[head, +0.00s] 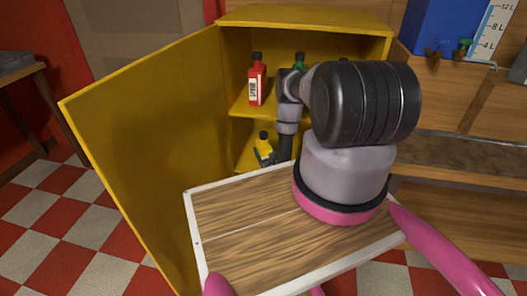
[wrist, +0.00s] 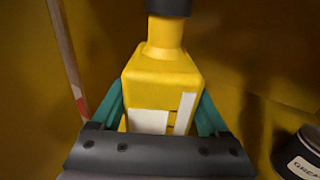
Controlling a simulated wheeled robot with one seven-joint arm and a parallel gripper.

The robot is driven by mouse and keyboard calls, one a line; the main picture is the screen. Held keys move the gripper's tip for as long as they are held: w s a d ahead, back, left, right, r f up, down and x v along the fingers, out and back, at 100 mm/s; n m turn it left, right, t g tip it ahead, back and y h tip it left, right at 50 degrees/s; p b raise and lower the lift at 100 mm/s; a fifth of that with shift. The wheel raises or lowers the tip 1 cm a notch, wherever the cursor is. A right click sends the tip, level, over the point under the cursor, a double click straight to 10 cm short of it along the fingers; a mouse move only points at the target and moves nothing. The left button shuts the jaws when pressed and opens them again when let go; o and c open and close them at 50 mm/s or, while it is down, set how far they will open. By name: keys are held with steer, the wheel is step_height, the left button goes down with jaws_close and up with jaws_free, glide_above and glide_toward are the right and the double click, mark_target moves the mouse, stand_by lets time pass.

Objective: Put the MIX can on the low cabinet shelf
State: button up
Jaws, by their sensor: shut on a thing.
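A yellow can (head: 264,147) with a dark cap is at the low level inside the open yellow cabinet (head: 150,130). In the wrist view the can (wrist: 163,82) stands upright in the picture between the teal fingers of my gripper (wrist: 160,112), which is shut on it. Its white label is partly hidden and I cannot read MIX on it. In the head view my arm reaches into the cabinet and hides much of the low shelf (head: 246,158). I cannot tell whether the can's base touches the shelf.
A red bottle (head: 257,82) and a green bottle (head: 300,62) stand on the upper shelf (head: 243,104). A dark tin (wrist: 299,152) with a partly readable label is at the right in the wrist view. A pole (wrist: 67,60) leans at the left. The cabinet door is open on the left.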

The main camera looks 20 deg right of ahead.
steer(key=w+d+f, duration=0.1)
steer(key=w+d, duration=0.6)
steer(key=w, duration=0.4)
steer(key=shift+w+d+f, duration=0.15)
steer(key=shift+d+f, duration=0.15)
steer(key=shift+f, duration=0.05)
stand_by(0.7)
steer(key=shift+f, duration=0.55)
stand_by(0.4)
steer(key=o, duration=1.4)
steer(key=s, duration=1)
steer(key=shift+a+r, duration=0.15)
steer(key=shift+a, duration=0.2)
stand_by(0.4)
